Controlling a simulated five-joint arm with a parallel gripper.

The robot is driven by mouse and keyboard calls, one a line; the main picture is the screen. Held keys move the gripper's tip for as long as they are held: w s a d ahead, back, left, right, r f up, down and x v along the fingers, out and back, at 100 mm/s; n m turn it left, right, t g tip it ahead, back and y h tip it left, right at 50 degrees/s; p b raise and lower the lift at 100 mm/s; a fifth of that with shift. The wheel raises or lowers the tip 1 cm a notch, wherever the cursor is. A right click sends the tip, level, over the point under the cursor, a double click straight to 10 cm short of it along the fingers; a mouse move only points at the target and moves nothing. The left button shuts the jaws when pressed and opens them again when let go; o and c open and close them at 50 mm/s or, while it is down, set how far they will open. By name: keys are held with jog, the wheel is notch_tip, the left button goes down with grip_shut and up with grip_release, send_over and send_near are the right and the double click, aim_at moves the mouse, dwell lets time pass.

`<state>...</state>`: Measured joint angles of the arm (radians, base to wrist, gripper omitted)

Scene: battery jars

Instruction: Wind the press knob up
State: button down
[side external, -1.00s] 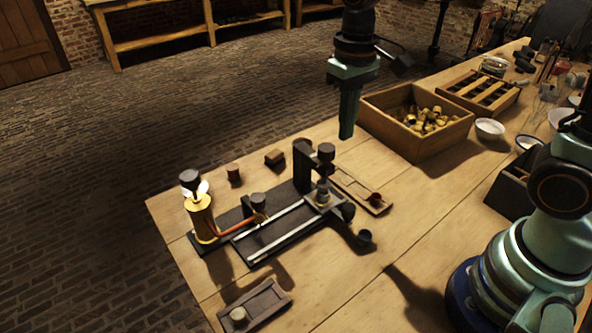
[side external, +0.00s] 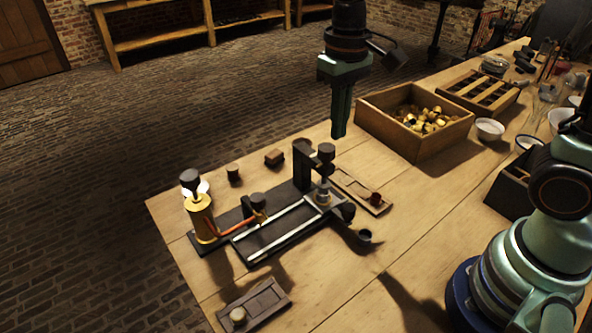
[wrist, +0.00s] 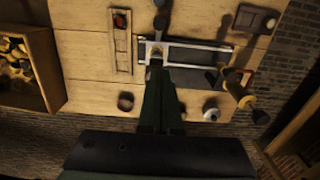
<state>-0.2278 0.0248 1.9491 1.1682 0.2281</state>
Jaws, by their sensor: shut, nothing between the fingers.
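The press (side external: 303,168) stands at the far end of a dark bench rig on the table. Its dark round press knob (side external: 326,151) sits on top, above a small jar (side external: 323,194) on the rails. My gripper (side external: 339,134) hangs just above and slightly right of the knob in the side view, fingers pointing down. The fingers are shut and empty, apart from the knob in that view. In the wrist view, my gripper (wrist: 158,70) reaches toward the press end of the rig, and the fingers partly hide that area.
A wooden crate of brass pieces (side external: 371,128) stands right of my gripper. A narrow wooden tray (side external: 353,186) lies beside the press. A brass cylinder (side external: 202,218) with a dark top stands at the rig's left end. Small blocks (side external: 274,157) lie behind the rig.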

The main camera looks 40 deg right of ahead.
jog(key=shift+f, duration=2.65)
jog(key=shift+w+d, duration=0.1)
jog(key=shift+w, duration=0.25)
jog(key=shift+d, duration=0.4)
jog(key=shift+s, duration=0.1)
notch_tip(320, 180, up, 6)
jog(key=shift+s, duration=0.3)
jog(key=shift+d, duration=0.1)
